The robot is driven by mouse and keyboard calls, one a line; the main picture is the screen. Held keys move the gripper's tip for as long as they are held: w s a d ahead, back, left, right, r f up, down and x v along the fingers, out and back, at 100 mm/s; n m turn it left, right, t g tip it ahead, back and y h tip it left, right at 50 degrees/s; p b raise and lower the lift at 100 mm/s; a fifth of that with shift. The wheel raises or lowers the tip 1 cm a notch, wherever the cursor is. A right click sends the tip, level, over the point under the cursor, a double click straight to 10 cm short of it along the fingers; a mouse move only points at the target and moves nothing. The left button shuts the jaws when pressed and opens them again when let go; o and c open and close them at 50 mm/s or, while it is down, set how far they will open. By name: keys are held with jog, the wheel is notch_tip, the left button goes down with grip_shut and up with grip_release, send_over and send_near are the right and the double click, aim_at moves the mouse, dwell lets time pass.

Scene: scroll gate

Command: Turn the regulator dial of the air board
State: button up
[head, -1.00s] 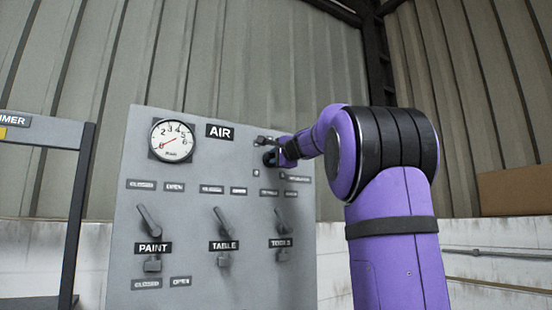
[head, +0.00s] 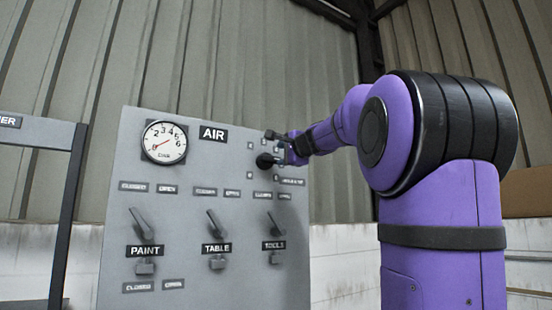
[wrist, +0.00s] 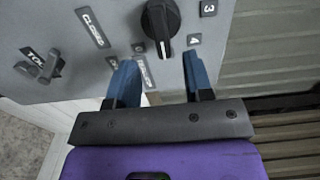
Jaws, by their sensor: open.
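The air board (head: 190,200) is a grey upright panel with an "AIR" label and a round gauge (head: 165,142) at its upper left. The regulator dial (head: 265,160) is a small black knob at its upper right. In the wrist view the dial (wrist: 160,22) is a black round knob with a white pointer line and numbered plates around it. My gripper (wrist: 160,65) is open, its two blue fingers apart and empty. The dial lies ahead of the gap between them, not clasped. In the head view my gripper (head: 287,147) is just right of the dial.
Lever valves labelled paint (head: 142,225), table (head: 214,225) and tools (head: 274,224) sit low on the board. A dark-framed stand (head: 68,220) is at the left. Corrugated walls rise behind.

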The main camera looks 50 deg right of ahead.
jog(key=shift+v, duration=1.15)
jog(key=s+a+f+n+g+y, duration=0.25)
jog(key=a+f+n, duration=0.35)
jog(key=a+f, duration=0.55)
jog(key=s+a+f+n+g+y, duration=0.2)
jog(key=a+f+n+g+y, duration=0.3)
jog(key=a+f, duration=0.65)
jog(key=s+a+f+n+g+h, duration=0.1)
jog(key=s+a+f+n+g, duration=0.1)
jog(key=s+a+f+n, duration=0.2)
jog(key=s+a+f+n+g+h, duration=0.2)
jog(key=s+a+f+n, duration=0.2)
jog(key=s+f, duration=0.7)
notch_tip(320, 180, down, 5)
jog(key=shift+s+a+r+n+g, duration=0.1)
jog(key=shift+s+a+n+g, duration=0.25)
jog(key=shift+n, duration=0.65)
jog(key=shift+w, duration=0.1)
